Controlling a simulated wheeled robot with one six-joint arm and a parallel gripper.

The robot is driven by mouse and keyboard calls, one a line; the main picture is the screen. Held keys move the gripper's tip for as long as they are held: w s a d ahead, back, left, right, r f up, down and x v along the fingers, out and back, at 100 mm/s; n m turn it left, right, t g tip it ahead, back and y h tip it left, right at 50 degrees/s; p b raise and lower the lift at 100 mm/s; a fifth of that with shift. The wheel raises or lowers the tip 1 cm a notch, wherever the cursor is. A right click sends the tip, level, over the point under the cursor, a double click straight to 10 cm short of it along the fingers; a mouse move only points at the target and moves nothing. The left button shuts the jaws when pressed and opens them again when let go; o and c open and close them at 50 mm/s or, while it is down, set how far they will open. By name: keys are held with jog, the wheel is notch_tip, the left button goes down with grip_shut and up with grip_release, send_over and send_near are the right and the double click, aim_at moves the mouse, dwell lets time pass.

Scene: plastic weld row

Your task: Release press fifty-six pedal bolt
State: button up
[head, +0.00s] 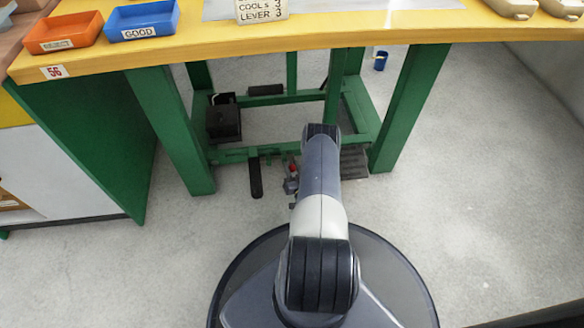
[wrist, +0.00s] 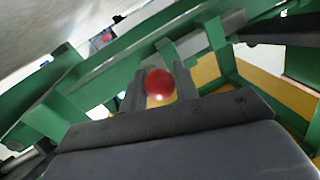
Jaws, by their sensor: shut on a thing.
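The press fifty-six bench carries a red "56" label (head: 54,72) on its yellow front edge. Under it is a green steel frame (head: 235,153). A small red knob (head: 293,168) shows at the frame's lower front bar; in the wrist view it is a round red ball (wrist: 160,85). My gripper (head: 291,184) is at the knob, with its two dark fingers (wrist: 160,92) either side of it, shut on it. A dark ribbed pedal plate (head: 354,162) sits to the right, partly hidden by my arm. The bolt's shaft is hidden.
A black bar (head: 256,178) hangs from the lower rail left of my gripper. A black box (head: 223,120) sits inside the frame. Green legs (head: 411,105) stand on both sides. Orange (head: 64,33) and blue (head: 142,20) trays are on the bench. Floor at right is clear.

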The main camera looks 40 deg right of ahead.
grip_shut()
jog(key=shift+s+d, duration=0.4)
jog(key=shift+d, duration=0.25)
jog(key=shift+s+d, duration=0.35)
jog(key=shift+d, duration=0.25)
jog(key=o, duration=0.7)
grip_release()
jog(key=shift+d, duration=0.1)
jog(key=shift+s, duration=0.1)
